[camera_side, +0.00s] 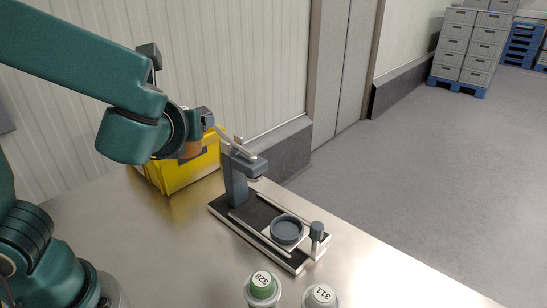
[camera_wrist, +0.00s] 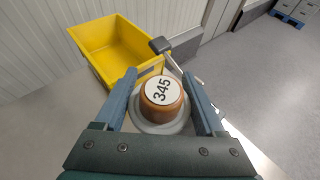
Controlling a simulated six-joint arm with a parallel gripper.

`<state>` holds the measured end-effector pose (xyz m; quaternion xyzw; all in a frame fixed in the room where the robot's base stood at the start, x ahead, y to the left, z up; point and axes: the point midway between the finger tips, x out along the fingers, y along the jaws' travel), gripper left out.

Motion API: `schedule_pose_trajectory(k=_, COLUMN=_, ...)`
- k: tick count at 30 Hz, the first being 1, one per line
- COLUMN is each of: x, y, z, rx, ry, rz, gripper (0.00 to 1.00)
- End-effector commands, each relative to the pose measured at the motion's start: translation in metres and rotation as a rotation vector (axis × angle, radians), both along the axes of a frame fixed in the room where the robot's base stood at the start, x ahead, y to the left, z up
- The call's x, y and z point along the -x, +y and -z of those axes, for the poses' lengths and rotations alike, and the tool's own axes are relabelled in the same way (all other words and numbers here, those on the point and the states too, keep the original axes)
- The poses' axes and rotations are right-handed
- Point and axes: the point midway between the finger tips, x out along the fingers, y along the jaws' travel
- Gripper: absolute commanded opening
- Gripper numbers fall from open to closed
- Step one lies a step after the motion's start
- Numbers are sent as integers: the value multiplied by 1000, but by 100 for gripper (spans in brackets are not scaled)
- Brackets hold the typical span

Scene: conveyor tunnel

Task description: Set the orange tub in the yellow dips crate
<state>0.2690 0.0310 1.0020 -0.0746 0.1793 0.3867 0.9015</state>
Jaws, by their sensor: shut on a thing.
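My gripper (camera_wrist: 163,100) is shut on the orange tub (camera_wrist: 160,90), which has a white lid marked 345 and a pale rim below. In the side view the tub (camera_side: 190,150) shows as a small orange patch under my wrist, in front of the yellow dips crate (camera_side: 188,173). The yellow crate also shows in the wrist view (camera_wrist: 95,35) at the upper left, open on top and empty where its inside shows. In that view the tub is to the lower right of the crate. Part of the crate is hidden behind my arm in the side view.
A dark bench device (camera_side: 236,178) with a lever and a round dish (camera_side: 286,230) stands right of the crate. A green-topped tub (camera_side: 262,288) and a white-topped tub (camera_side: 321,297) stand at the front edge. Bare steel table lies at front left. Grey crates (camera_side: 468,45) stand far off.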

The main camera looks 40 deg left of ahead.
Motion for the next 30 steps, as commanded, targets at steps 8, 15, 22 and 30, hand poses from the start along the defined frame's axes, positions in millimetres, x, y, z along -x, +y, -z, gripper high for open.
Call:
schedule_pose_trajectory(k=8, x=22, y=7, z=50, rx=-7, ry=6, rz=-335, gripper=0)
schedule_pose_trajectory(k=15, x=58, y=9, z=93, rx=-7, ry=4, rz=-597, gripper=0)
schedule_pose_trajectory(k=22, x=74, y=4, z=122, rx=-3, ry=1, rz=-575, gripper=0)
schedule_pose_trajectory(k=30, x=74, y=3, z=154, rx=0, ry=1, rz=-565, gripper=0)
